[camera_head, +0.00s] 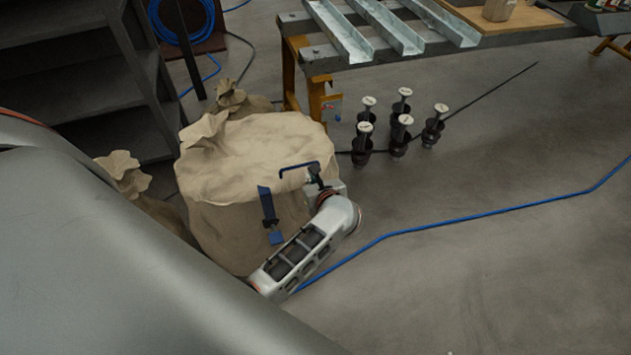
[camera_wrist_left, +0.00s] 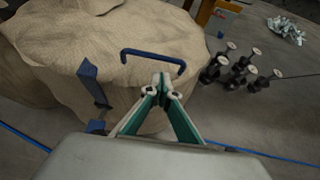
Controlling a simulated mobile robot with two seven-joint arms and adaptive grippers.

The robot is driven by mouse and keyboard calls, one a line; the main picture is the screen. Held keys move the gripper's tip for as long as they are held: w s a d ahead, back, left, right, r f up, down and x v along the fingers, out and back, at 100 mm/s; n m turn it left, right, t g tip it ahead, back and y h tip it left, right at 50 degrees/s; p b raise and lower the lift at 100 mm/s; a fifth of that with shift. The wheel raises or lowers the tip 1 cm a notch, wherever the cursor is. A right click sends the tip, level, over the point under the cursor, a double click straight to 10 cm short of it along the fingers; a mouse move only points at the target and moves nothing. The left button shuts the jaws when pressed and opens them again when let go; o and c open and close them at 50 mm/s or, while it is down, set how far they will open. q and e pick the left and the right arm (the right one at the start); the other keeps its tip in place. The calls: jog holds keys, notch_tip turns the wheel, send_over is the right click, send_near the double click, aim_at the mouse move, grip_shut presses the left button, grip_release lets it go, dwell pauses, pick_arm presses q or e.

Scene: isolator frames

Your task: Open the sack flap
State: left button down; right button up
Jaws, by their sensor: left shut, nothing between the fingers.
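A large tan sack (camera_head: 226,205) stands on the floor, its top covered by a tan flap (camera_head: 255,143). A dark blue bar handle (camera_head: 299,167) sits at the flap's front edge; it also shows in the left wrist view (camera_wrist_left: 152,53). A blue strap or latch (camera_head: 268,208) runs down the sack's front, left of the handle; the left wrist view shows it too (camera_wrist_left: 91,83). My left gripper (camera_head: 316,176) is at the sack's front right edge, just below the handle. In the left wrist view its fingertips (camera_wrist_left: 160,82) meet, with nothing between them. My right gripper does not show.
Smaller sacks (camera_head: 127,176) stand behind and left of the big sack, near a dark shelf (camera_head: 80,85). Several black fittings with pale tops (camera_head: 400,135) stand on the floor to the right. A workbench (camera_head: 400,50) is behind. A blue cable (camera_head: 480,213) crosses otherwise clear floor at right.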

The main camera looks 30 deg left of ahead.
aim_at(303, 168)
pick_arm(q)
jog(key=x, duration=0.5)
jog(key=shift+w+a+f+b, duration=0.1)
jog(key=shift+w+f+b, duration=0.05)
jog(key=shift+b, duration=0.15)
